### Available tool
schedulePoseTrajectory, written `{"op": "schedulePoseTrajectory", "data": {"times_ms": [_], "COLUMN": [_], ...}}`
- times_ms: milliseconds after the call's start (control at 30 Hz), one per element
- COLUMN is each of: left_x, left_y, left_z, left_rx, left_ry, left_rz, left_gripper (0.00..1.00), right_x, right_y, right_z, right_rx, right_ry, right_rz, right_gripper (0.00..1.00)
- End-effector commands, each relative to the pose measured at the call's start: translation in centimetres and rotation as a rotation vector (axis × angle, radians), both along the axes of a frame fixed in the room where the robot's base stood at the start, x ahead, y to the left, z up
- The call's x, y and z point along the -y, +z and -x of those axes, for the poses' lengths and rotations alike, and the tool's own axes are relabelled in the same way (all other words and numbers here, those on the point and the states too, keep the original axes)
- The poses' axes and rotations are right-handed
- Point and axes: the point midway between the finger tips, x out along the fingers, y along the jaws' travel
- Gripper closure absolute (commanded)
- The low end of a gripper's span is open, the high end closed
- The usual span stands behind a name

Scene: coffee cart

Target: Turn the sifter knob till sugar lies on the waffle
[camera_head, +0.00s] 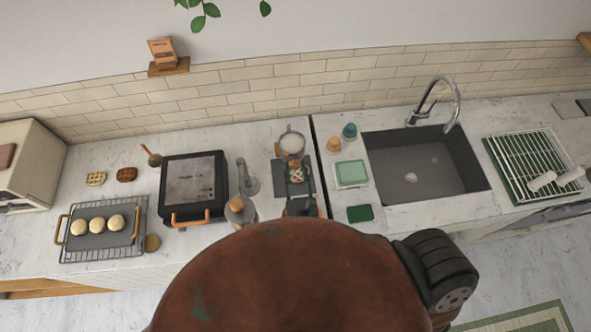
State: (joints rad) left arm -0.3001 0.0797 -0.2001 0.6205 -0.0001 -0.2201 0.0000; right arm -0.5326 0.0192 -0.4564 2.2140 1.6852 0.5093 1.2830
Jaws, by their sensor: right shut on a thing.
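The sifter (292,143) is a round pale vessel with white inside, at the back of the counter left of the sink. The waffle (296,172) is small and brown with pale marks, just in front of it on a dark mat. I cannot tell whether the pale marks are sugar. My right gripper (298,186) reaches in from the front, close to the waffle and the sifter's front side. It is shut on what seems to be the sifter knob; the knob itself is too small and covered to make out. My left gripper is out of view.
A black waffle iron (194,184) and a grey upright tool (247,177) stand to the left. A rack (73,247) holds a tray with round dough pieces. My own body covers the lower middle.

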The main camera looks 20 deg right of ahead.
Motion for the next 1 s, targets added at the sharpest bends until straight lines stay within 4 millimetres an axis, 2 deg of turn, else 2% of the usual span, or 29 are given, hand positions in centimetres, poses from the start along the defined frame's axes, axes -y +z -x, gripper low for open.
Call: {"op": "schedulePoseTrajectory", "data": {"times_ms": [500, 533, 767, 1000], "left_x": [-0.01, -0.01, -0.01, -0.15], "left_y": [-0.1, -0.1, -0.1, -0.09], "left_z": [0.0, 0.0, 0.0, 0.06], "left_rx": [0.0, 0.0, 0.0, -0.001], "left_ry": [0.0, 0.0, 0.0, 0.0], "left_rz": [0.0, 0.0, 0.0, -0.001], "left_gripper": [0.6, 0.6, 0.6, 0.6], "right_x": [0.02, 0.02, 0.01, -0.01], "right_y": [-0.19, -0.19, -0.11, -0.06], "right_z": [0.07, 0.07, 0.04, 0.03], "right_rx": [0.001, 0.001, 0.003, 0.004], "right_ry": [-0.001, -0.001, 0.0, 0.0], "right_rz": [-0.018, -0.018, -0.018, -0.018], "right_gripper": [0.95, 0.7, 0.54, 0.53]}}
